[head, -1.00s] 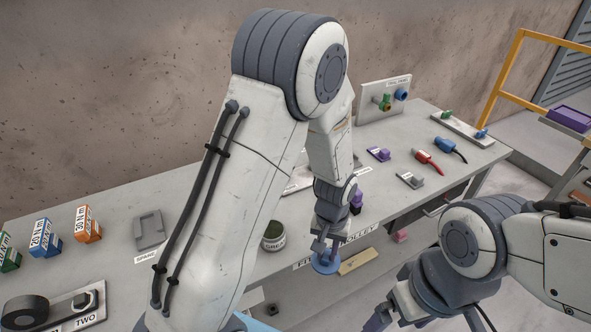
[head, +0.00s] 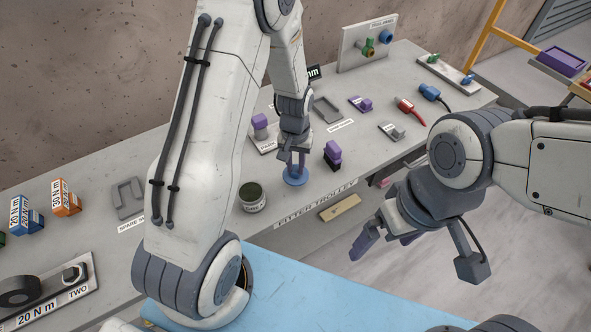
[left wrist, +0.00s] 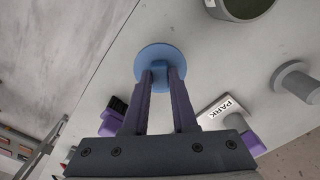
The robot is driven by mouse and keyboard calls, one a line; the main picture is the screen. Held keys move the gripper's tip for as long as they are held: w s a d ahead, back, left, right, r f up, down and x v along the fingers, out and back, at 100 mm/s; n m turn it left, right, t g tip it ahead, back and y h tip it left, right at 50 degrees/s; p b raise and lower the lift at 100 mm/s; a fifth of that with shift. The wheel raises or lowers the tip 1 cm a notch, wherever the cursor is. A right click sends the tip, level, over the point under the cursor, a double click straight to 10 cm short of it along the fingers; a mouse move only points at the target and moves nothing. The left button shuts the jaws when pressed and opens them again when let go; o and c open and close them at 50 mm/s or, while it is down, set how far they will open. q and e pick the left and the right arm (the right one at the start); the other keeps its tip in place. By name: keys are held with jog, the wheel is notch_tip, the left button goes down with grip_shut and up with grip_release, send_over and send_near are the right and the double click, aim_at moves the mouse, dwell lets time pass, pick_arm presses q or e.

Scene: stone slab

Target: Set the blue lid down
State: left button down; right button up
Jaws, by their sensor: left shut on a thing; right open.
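The blue lid (head: 295,178) is a round disc with a knob, low over or on the grey bench top, left of a dark and purple brush. I cannot tell whether it touches the bench. My left gripper (head: 297,160) is shut on its knob from above. In the left wrist view the lid (left wrist: 160,58) shows beyond the purple fingers (left wrist: 160,84), which grip the knob. An open round pot (head: 252,197) with a dark inside stands to the left of the lid. My right gripper (head: 415,250) is open and empty, in front of the bench's front edge.
The brush (head: 332,154) stands close right of the lid. A PARK label plate (left wrist: 222,108) with a purple part is near it. Bare bench lies between pot and lid.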

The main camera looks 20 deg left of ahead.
aim_at(295, 169)
pick_arm(q)
notch_tip(295, 169, down, 4)
jog(key=shift+r+p, duration=0.2)
jog(key=shift+p, duration=0.4)
jog(key=shift+f, duration=0.25)
jog(key=shift+f, duration=0.2)
jog(key=c, duration=0.7)
grip_release()
